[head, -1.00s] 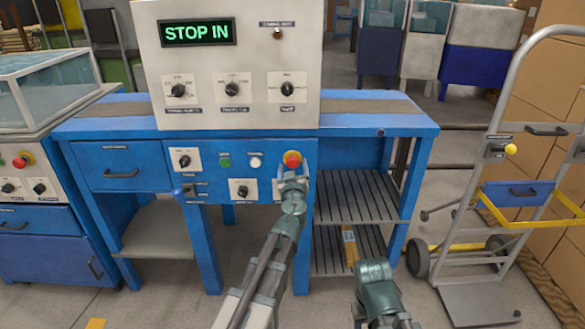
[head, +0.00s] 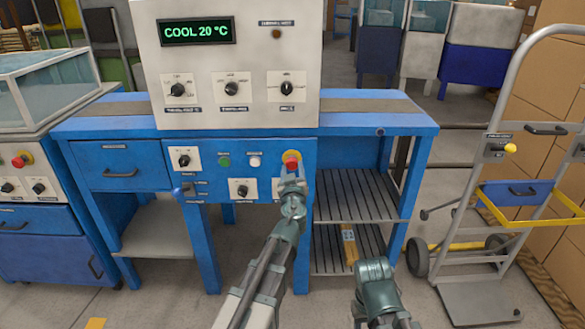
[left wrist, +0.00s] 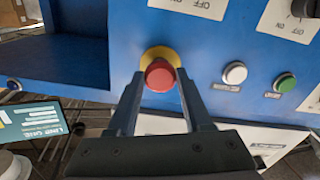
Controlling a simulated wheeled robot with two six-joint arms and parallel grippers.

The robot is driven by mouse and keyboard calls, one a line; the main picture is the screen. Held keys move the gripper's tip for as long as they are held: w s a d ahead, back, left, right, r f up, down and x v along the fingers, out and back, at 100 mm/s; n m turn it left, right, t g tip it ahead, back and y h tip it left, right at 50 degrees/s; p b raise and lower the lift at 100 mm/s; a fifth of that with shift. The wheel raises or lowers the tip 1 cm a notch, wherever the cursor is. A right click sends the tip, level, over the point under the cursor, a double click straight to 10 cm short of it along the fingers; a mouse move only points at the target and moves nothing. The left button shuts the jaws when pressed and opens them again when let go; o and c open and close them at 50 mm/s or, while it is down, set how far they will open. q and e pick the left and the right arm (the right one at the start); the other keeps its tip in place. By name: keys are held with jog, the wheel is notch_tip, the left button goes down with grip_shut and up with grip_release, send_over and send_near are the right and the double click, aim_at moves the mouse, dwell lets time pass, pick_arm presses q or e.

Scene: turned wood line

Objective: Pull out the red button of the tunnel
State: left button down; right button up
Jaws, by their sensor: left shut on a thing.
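The tunnel is the blue bench with a tall pale control box (head: 240,60) on top. Its display (head: 197,31) reads "COOL 20 °C". The red button (head: 291,159) sits on a yellow ring on the blue front panel, and it stands out from the ring in the left wrist view (left wrist: 159,74). My left gripper (head: 291,171) is at the button from below, its two fingers on either side of the red cap and shut on it. Part of my right arm shows at the lower right of the head view; its fingertips do not show.
A green button (head: 225,161) and a white button (head: 255,161) are left of the red one. Several black knobs are on the panels. A slatted shelf (head: 358,197) is at the lower right. A hand truck (head: 480,285) stands at the right and a glass-topped tank (head: 50,80) at the left.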

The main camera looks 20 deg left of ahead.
pick_arm(q)
jog(key=shift+c, duration=1.5)
grip_release()
jog(key=shift+s, duration=0.15)
jog(key=shift+s, duration=0.1)
